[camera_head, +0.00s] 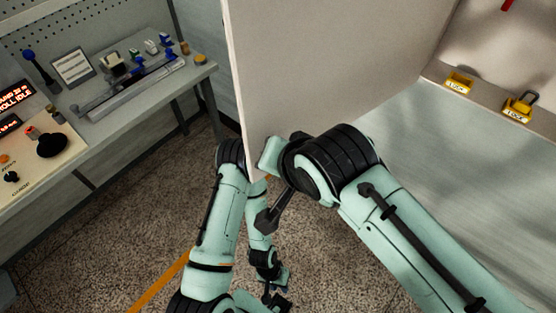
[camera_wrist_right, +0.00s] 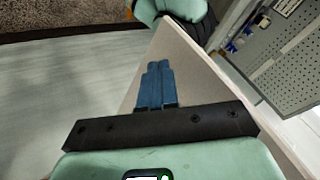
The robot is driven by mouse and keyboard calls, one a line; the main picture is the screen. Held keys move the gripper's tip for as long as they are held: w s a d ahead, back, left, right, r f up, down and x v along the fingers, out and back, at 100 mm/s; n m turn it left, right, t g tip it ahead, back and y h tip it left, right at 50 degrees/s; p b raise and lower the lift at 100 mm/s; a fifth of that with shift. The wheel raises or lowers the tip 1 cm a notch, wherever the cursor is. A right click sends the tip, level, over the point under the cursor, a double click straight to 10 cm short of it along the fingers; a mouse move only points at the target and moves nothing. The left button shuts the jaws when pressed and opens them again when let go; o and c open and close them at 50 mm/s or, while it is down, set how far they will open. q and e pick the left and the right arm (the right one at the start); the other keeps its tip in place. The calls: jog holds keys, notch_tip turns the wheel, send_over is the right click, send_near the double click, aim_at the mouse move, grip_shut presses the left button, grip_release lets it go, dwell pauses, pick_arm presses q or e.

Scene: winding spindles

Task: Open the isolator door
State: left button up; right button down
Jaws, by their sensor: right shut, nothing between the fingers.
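The isolator door (camera_head: 320,65) looks like a large flat beige panel in the head view. It stands out at an angle from the pale cabinet at the right, with its free edge toward the left. My right arm reaches to the door's lower edge; its gripper is hidden there. In the right wrist view the right gripper (camera_wrist_right: 156,68) has its blue fingers together and empty, in front of the beige panel (camera_wrist_right: 190,75). I cannot tell whether they touch it. My left gripper (camera_head: 275,296) hangs low over the floor, away from the door, small and dark.
Yellow lock-labelled padlocks (camera_head: 520,107) sit on the cabinet ledge at the right. A red part (camera_head: 508,5) shows at the top edge. A workbench (camera_head: 150,95) with controls stands at the left. Speckled floor (camera_head: 130,225) lies open between bench and door.

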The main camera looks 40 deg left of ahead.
jog(key=v, duration=1.3)
jog(key=shift+r+p, duration=0.15)
jog(key=shift+p, duration=0.25)
jog(key=shift+d, duration=0.1)
